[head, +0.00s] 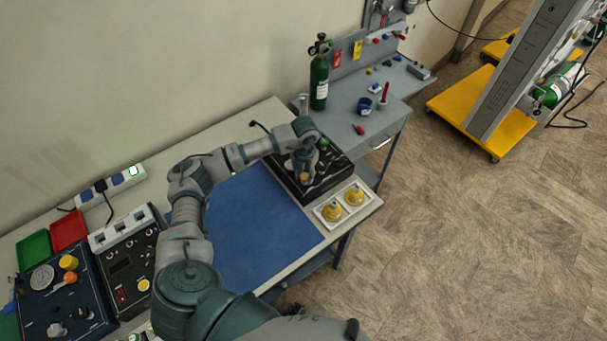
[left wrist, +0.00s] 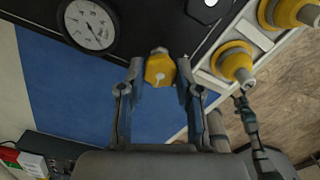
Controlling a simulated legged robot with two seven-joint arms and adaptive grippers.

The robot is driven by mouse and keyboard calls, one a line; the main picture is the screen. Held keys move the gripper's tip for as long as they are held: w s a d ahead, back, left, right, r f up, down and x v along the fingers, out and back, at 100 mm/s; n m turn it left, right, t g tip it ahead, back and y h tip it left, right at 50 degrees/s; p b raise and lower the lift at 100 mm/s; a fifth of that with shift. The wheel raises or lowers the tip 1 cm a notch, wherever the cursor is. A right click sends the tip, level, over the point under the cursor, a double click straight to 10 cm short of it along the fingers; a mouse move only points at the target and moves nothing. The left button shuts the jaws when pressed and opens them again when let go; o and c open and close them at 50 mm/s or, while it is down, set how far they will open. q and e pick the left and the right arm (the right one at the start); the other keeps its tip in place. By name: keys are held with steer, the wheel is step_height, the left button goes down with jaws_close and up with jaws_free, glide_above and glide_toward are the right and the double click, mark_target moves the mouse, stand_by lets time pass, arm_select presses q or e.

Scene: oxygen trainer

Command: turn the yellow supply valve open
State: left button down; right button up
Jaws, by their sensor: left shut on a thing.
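The yellow supply valve (left wrist: 159,72) is a small yellow knob with a pale pointer mark, on the front of a black panel. In the head view the yellow knob (head: 304,177) shows just below my left gripper (head: 303,168). In the left wrist view the fingers of my left gripper (left wrist: 160,78) stand on either side of the knob and are shut on it. The black panel (head: 331,181) lies at the right end of the bench, partly hidden by my arm. A round white gauge (left wrist: 90,24) is left of the knob in the wrist view.
Two yellow fittings in a white tray (head: 325,215) stand close beside the panel. A blue mat (head: 260,230) lies clear left of it. A green cylinder (head: 319,82) stands behind. A dark jointed part (left wrist: 245,112) at the wrist view's right is unclear.

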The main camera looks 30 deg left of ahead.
mark_target(305, 175)
arm_select(q)
steer(key=shift+w+r+n, duration=0.15)
steer(key=shift+n, duration=0.8)
steer(key=shift+w+r+n, duration=0.1)
steer(key=shift+n, duration=0.85)
steer(key=shift+a, duration=0.1)
steer(key=c, duration=0.8)
jaws_free()
steer(key=shift+f, duration=0.15)
steer(key=shift+s, duration=0.1)
step_height(305, 175, up, 12)
steer(key=shift+f, duration=0.1)
